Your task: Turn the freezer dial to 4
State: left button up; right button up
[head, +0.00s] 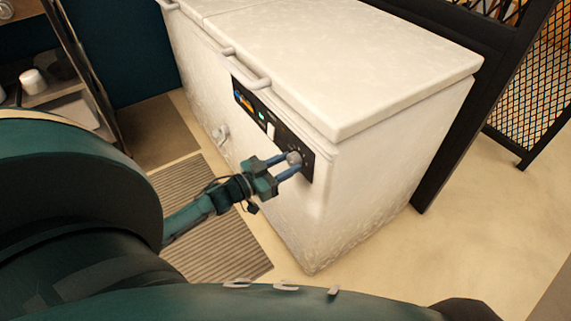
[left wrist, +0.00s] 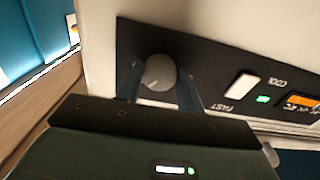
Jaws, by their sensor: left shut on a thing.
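The white chest freezer (head: 350,75) stands in the middle of the head view, with a black control panel (head: 266,118) on its front. The round grey dial (head: 294,158) is at the panel's near end. It shows larger in the left wrist view (left wrist: 160,71), with a light pointer mark at its lower left. My left gripper (head: 285,165) has its two blue fingers on either side of the dial and is shut on it. I cannot read any numbers around the dial. My right gripper is not in view.
The panel also carries a white switch (left wrist: 240,86) marked FAST and COOL, a green light (left wrist: 263,99) and an orange display (left wrist: 301,102). A ribbed mat (head: 205,215) lies on the floor before the freezer. A dark mesh frame (head: 450,110) stands at the freezer's right.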

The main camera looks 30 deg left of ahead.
pick_arm(q)
jog(key=shift+m, duration=1.3)
jog(key=m, duration=0.3)
jog(key=shift+a+m, duration=0.1)
jog(key=shift+m, duration=1.1)
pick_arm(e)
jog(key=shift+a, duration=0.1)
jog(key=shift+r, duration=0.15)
pick_arm(q)
jog(key=o, duration=1)
jog(key=p+v, duration=0.1)
jog(key=v, duration=1.2)
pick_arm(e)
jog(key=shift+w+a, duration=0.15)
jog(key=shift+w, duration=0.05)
